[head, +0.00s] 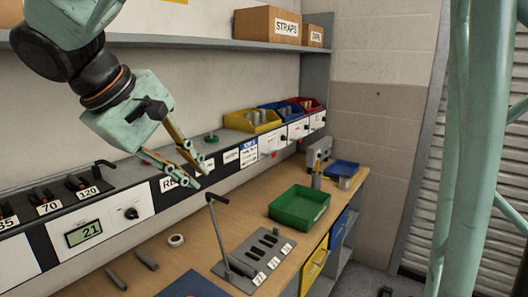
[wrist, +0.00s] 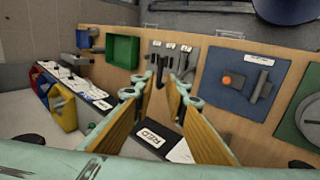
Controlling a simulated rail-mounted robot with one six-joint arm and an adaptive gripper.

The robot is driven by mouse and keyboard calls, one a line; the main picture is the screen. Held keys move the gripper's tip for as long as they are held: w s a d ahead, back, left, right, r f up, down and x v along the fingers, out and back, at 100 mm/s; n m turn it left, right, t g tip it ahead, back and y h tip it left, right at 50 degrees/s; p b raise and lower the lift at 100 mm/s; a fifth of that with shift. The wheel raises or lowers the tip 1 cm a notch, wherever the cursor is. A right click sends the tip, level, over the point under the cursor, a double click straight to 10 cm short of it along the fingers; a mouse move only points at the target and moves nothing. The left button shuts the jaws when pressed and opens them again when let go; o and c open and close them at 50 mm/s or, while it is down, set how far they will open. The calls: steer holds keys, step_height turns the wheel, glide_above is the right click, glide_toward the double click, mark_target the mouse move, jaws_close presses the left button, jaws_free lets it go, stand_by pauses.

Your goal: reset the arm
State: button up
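My gripper (head: 201,178) hangs from the upper left in the head view, pointing down and right in front of the wall panel. Its two yellow-padded fingers are apart with nothing seen between them. In the wrist view my gripper (wrist: 162,90) also shows a clear gap between the fingertips, with the bench beyond.
A grey slotted rack (head: 256,262) with an upright black-handled tool (head: 217,225) stands on the wooden bench. A green tray (head: 299,207) is beyond it. Yellow (head: 253,120), blue and red bins sit on the ledge. A shelf (head: 210,41) with boxes runs above.

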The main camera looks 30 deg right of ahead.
steer(key=shift+s+r, duration=0.1)
steer(key=shift+s, duration=0.05)
steer(key=s+d+f+m+y, duration=0.1)
steer(key=s+f+y, duration=0.1)
steer(key=s, duration=0.7)
steer(key=s+d+f+m+y, duration=0.1)
steer(key=s+f+m+y, duration=0.1)
steer(key=s, duration=0.8)
steer(key=s+f+m+t+y, duration=0.1)
steer(key=s+f+y, duration=0.1)
steer(key=s, duration=0.8)
steer(key=shift+d+f+y, duration=0.4)
steer(key=shift+f, duration=0.25)
